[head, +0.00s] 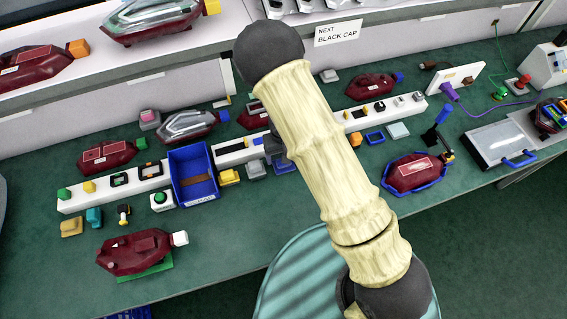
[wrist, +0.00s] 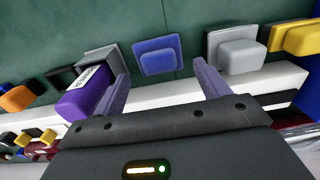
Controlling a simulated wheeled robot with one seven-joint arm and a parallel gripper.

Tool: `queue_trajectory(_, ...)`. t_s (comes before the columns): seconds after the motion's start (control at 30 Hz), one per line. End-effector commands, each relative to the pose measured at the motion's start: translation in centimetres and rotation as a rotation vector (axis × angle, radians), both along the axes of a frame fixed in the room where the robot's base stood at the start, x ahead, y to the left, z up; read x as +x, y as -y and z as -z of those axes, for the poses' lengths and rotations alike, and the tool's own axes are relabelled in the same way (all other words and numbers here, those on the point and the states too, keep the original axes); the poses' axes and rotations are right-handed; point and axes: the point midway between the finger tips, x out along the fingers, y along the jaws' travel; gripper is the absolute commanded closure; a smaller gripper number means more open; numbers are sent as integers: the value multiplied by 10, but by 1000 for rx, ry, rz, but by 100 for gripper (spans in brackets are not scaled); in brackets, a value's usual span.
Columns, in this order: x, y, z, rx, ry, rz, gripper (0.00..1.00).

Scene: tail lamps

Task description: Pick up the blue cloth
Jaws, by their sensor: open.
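The blue cloth (wrist: 158,55) looks like a small, flat, square folded pad lying on the green bench. In the wrist view it is ahead of my gripper (wrist: 160,68), between the lines of the two fingers. The fingers are apart and nothing is held between them. I cannot tell how high they are above the cloth. In the head view a bit of the blue cloth (head: 285,163) shows beside my arm, which hides the rest of it and most of my gripper.
A grey block (wrist: 236,52) on a grey plate is close by the right finger, with a yellow block (wrist: 296,38) beyond. A purple labelled block (wrist: 84,97) is close by the left finger. A white rail (head: 118,187) and blue bin (head: 193,172) stand nearby.

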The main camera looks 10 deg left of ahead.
Motion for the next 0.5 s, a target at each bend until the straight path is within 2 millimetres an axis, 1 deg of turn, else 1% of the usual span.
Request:
queue_trajectory(0.2,-1,3,30,-3,-3,2,25)
queue_trajectory(0.3,-1,2,40,-1,-2,2,25)
queue_trajectory(0.5,-1,2,44,0,-1,-1,25)
